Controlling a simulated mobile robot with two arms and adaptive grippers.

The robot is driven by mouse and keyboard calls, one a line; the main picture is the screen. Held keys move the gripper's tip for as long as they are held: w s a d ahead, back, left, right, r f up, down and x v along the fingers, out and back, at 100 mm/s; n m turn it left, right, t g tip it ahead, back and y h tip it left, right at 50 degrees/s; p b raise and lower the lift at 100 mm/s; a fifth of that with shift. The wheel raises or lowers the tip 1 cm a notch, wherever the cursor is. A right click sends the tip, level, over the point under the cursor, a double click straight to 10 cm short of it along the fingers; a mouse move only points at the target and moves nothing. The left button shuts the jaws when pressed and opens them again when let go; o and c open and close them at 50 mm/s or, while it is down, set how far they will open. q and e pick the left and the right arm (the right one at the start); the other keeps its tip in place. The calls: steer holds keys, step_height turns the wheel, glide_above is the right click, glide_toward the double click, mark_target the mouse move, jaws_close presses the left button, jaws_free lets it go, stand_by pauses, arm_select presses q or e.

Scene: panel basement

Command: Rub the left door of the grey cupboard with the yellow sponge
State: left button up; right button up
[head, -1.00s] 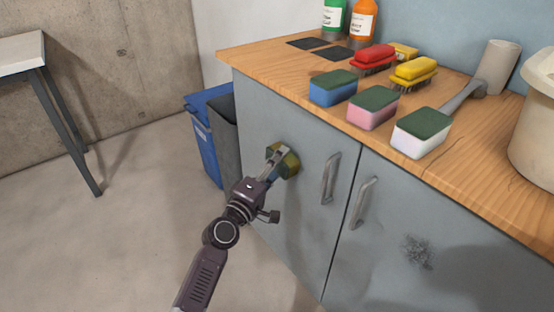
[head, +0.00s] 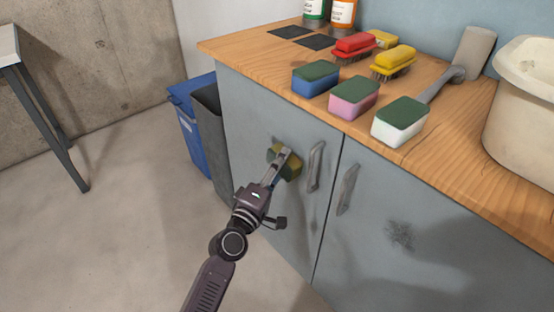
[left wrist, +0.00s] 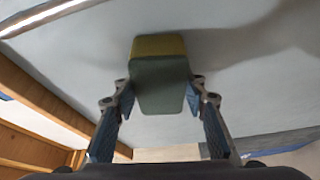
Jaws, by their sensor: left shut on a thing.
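The yellow sponge (head: 292,171), with a dark green side, is held at the left door (head: 250,108) of the grey cupboard, a little left of that door's handle (head: 315,167). My left gripper (head: 283,158) is shut on it. In the left wrist view, the sponge (left wrist: 160,85) sits between the two fingers, green side towards me and yellow side towards the grey door (left wrist: 245,85). It appears to be against the door, but the contact face is hidden. My right gripper is not in view.
A dark smudge (head: 400,236) marks the right door. The wooden worktop (head: 440,165) above holds blue, pink and white sponges, brushes, bottles and a pale tub (head: 525,105). Blue and grey bins (head: 213,130) stand left of the cupboard.

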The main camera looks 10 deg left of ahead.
mark_target(270, 160)
arm_select(q)
steer(key=shift+s+d, duration=0.1)
steer(key=shift+w+a+b, duration=0.4)
steer(key=shift+w+a, duration=0.75)
steer(key=shift+a, duration=0.3)
steer(key=shift+w+a+b, duration=0.6)
steer(key=shift+w+a, duration=0.25)
steer(key=shift+a, duration=0.25)
steer(key=shift+w+a+b, duration=0.6)
steer(key=shift+w+a, duration=0.25)
steer(key=shift+a, duration=0.25)
steer(key=shift+w+a+b, duration=0.3)
steer(key=shift+w+a, duration=0.2)
steer(key=shift+a, duration=0.1)
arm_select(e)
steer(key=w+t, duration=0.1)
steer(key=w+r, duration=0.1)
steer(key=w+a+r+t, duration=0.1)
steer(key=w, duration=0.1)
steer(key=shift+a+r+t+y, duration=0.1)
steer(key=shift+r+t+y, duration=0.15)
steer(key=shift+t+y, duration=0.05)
